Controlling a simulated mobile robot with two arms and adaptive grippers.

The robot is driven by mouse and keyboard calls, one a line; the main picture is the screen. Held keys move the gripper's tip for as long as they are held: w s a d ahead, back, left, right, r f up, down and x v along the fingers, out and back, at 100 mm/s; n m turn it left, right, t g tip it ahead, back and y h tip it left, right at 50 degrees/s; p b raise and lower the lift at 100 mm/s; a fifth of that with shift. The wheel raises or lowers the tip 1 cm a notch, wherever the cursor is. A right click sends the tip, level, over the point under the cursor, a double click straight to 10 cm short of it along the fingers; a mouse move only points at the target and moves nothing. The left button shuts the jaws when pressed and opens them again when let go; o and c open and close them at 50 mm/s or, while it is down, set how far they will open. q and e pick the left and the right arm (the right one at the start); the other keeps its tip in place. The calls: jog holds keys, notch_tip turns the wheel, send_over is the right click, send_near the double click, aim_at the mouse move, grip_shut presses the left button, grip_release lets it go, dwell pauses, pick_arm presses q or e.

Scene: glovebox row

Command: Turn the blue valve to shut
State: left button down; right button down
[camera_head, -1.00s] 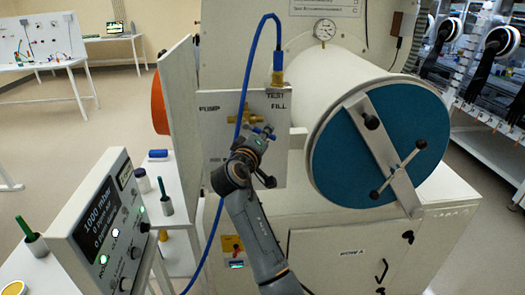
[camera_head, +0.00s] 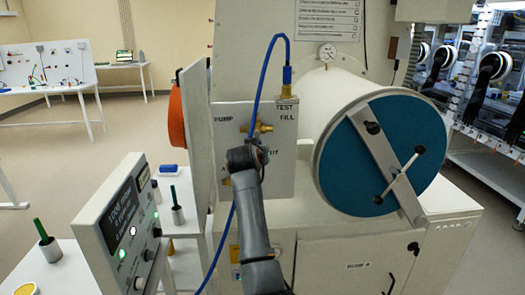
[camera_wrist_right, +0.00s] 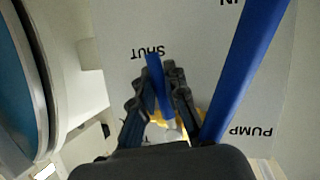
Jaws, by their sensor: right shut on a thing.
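The blue valve handle (camera_wrist_right: 154,72) shows in the right wrist view between the fingers of my right gripper (camera_wrist_right: 160,82), which is shut on it. The handle's free end points at the SHUT label (camera_wrist_right: 148,52), upside down there, and lies close to it. Brass of the valve (camera_wrist_right: 165,132) shows behind the fingers. In the head view, brass fittings (camera_head: 260,127) show on the white panel (camera_head: 230,112); my right wrist hides the blue handle and the fingers there. My left gripper is in neither view.
A blue hose (camera_head: 262,75) runs down the panel close beside my right wrist, and in the wrist view it passes beside the gripper (camera_wrist_right: 245,65). A round blue door (camera_head: 340,165) with a clamp bar stands to the right. A display box (camera_head: 118,225) is at the front left.

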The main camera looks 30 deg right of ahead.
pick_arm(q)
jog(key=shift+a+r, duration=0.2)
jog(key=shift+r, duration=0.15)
pick_arm(e)
jog(key=shift+w+a+f+m+y, duration=0.15)
jog(key=shift+w+a+m+y, duration=0.05)
jog(key=shift+a+m+y, duration=0.35)
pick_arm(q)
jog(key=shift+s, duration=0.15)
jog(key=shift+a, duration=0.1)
pick_arm(e)
jog(key=c, duration=1.3)
grip_release()
jog(key=shift+c, duration=0.2)
jog(key=v, duration=0.7)
jog(key=shift+s, duration=0.2)
jog(key=shift+a, duration=0.1)
